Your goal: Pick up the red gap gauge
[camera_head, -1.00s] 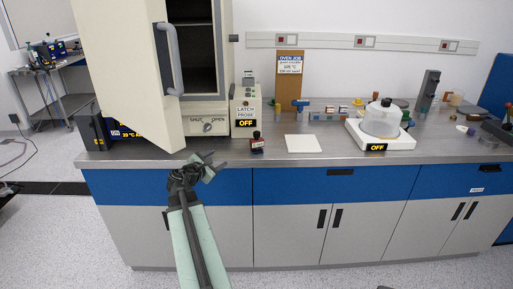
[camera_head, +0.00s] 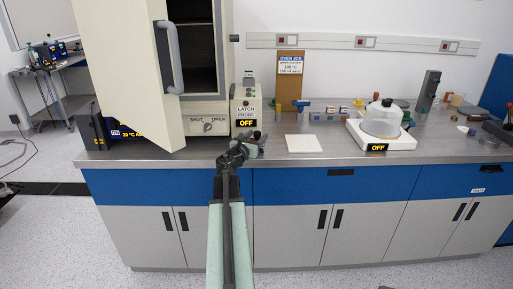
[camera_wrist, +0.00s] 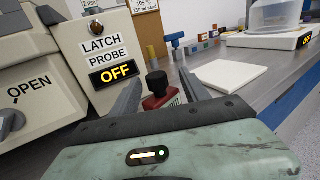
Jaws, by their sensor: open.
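The red gap gauge (camera_wrist: 159,92) is a small dark-red block with a black knob on top. It stands upright on the bench near the front edge, below the latch probe box. In the wrist view it is between the two spread fingers of my gripper (camera_wrist: 163,75), with its lower part hidden by the gripper body. My gripper is open, and I cannot tell whether either finger touches the gauge. In the head view my gripper (camera_head: 248,144) is at the bench edge and hides most of the gauge.
The latch probe box (camera_head: 244,107), reading OFF, stands close behind the gauge. The oven with its open door (camera_head: 160,90) is to the left. A white pad (camera_head: 304,144) lies to the right. A balance (camera_head: 381,135) with a clear cover stands farther right.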

